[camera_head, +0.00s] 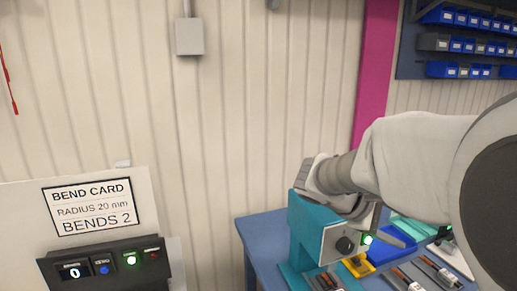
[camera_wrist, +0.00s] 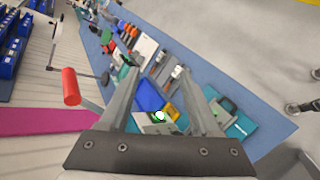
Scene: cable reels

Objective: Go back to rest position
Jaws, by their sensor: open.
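My gripper (camera_wrist: 158,76) is open in the wrist view, with its two grey fingers apart and nothing held between them. It hangs over the blue workbench (camera_wrist: 255,122), above small tools and parts. In the head view my arm reaches in from the right, and its wrist is above a teal machine (camera_head: 309,236) with a black knob and a lit green lamp. My arm hides most of the gripper there.
A red-handled crank (camera_wrist: 71,88) is close left of the fingers. A blue tray (camera_head: 384,249) and several tools lie on the bench. A bend card panel (camera_head: 92,207) reads "BENDS 2", above a control box (camera_head: 105,266) showing 0. Blue bins (camera_head: 462,18) hang at upper right.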

